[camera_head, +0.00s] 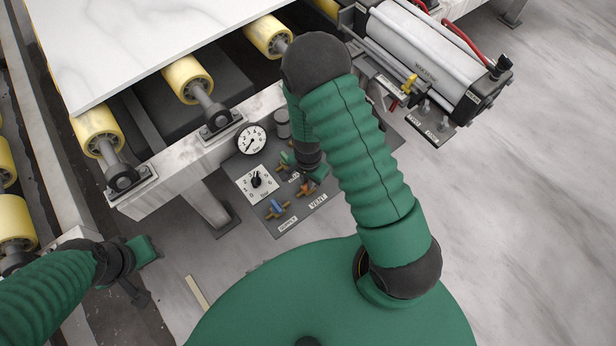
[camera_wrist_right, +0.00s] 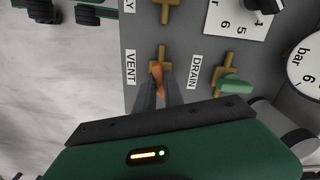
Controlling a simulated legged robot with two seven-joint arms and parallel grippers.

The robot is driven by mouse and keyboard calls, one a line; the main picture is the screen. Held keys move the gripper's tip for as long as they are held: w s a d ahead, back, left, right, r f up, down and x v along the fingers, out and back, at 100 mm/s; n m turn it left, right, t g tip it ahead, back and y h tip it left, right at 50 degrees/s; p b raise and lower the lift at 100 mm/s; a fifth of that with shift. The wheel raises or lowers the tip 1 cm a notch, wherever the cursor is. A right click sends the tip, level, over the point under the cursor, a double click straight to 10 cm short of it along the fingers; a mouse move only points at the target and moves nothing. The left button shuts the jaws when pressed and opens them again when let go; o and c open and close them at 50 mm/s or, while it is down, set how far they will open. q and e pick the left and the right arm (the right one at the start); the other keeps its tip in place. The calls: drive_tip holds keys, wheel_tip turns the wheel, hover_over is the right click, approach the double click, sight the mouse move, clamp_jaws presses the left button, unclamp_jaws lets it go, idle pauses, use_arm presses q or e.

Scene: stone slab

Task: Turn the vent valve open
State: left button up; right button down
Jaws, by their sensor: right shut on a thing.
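The vent valve has an orange handle (camera_head: 307,187) on a brass body, low on the grey control panel beside the VENT label (camera_head: 318,201). In the right wrist view the orange handle (camera_wrist_right: 157,76) runs roughly along its brass body. My right gripper (camera_wrist_right: 158,95) is shut on this handle, with its grey fingers at the handle's lower part. In the head view my right arm and wrist hide much of this gripper. My left gripper (camera_head: 143,250) is at the lower left, away from the panel; its fingers are not clear.
The green drain handle (camera_wrist_right: 237,87) is close beside the right gripper. The blue supply handle (camera_head: 277,208), a black dial knob (camera_head: 257,180) and a pressure gauge (camera_head: 251,139) share the panel. A stone slab (camera_head: 150,35) lies on yellow rollers behind. Floor at right is clear.

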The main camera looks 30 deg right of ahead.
drive_tip(key=shift+m+p, duration=0.85)
drive_tip(key=shift+m, duration=0.75)
drive_tip(key=shift+w+m, duration=0.1)
drive_tip(key=shift+m, duration=0.2)
drive_tip(key=c, duration=1.4)
unclamp_jaws()
drive_tip(key=shift+c, duration=0.2)
drive_tip(key=shift+r, duration=0.1)
wheel_tip(320, 180, up, 17)
drive_tip(key=p, duration=0.5)
drive_tip(key=shift+f, duration=0.2)
